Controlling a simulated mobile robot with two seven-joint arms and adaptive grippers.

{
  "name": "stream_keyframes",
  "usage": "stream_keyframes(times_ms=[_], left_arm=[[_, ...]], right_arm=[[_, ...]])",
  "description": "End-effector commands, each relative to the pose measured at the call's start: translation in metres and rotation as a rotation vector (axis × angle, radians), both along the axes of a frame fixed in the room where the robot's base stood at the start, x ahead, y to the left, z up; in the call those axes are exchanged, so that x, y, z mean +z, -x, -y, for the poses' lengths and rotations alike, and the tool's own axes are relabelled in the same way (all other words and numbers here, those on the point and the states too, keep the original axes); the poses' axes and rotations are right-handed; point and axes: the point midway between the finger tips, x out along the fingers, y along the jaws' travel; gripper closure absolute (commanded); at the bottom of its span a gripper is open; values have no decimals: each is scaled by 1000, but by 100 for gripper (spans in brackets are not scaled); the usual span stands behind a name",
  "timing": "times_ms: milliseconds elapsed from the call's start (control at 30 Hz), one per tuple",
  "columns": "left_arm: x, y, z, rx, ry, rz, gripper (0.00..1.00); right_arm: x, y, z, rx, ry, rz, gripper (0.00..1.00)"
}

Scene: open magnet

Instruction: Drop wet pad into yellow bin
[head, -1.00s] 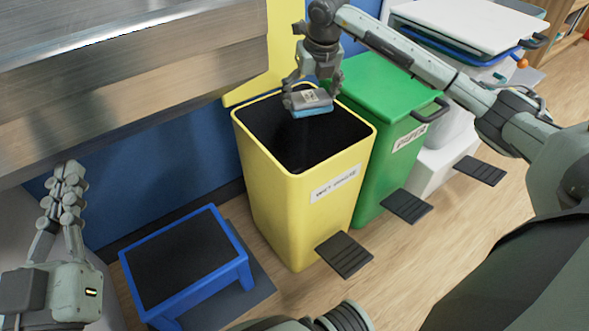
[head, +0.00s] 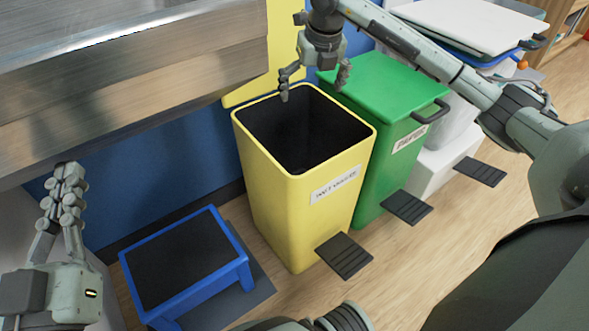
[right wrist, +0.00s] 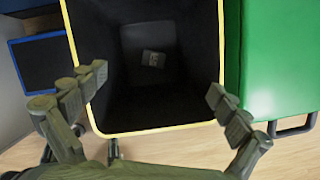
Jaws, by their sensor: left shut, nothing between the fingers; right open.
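The yellow bin (head: 297,208) stands open in the middle of the head view, with a wet waste label on its front. My right gripper (head: 313,92) is open and empty above the bin's back rim. In the right wrist view its spread fingers (right wrist: 160,95) are over the bin's mouth. The pad (right wrist: 153,58) shows in that view as a small greyish block with a pale mark, inside the dark bin (right wrist: 176,128), apart from the fingers. The head view does not show the pad. My left gripper (head: 68,170) is shut and empty at the far left.
A green lidded bin (head: 372,88) stands directly right of the yellow one. A blue step stool (head: 190,258) is on the floor to the left. A steel counter (head: 140,85) overhangs at upper left. Black pedals (head: 344,256) stick out at the front of the bins.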

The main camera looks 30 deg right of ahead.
Motion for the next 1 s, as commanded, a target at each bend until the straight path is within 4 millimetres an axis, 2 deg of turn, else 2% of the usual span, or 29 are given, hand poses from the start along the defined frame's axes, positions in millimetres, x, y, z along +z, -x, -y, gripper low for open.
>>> stream_keyframes(times_ms=[33,200,400,600,1000], left_arm=[[0,0,0,0,0,0,100],[0,0,0,0,0,0,100],[0,0,0,0,0,0,100],[0,0,0,0,0,0,100],[0,0,0,0,0,0,100]], right_arm=[[13,2,0,0,1,6,0],[48,13,-3,0,1,6,0],[79,22,-5,-1,1,4,0],[90,27,-7,-1,0,2,0],[90,27,-6,-1,0,1,0]])
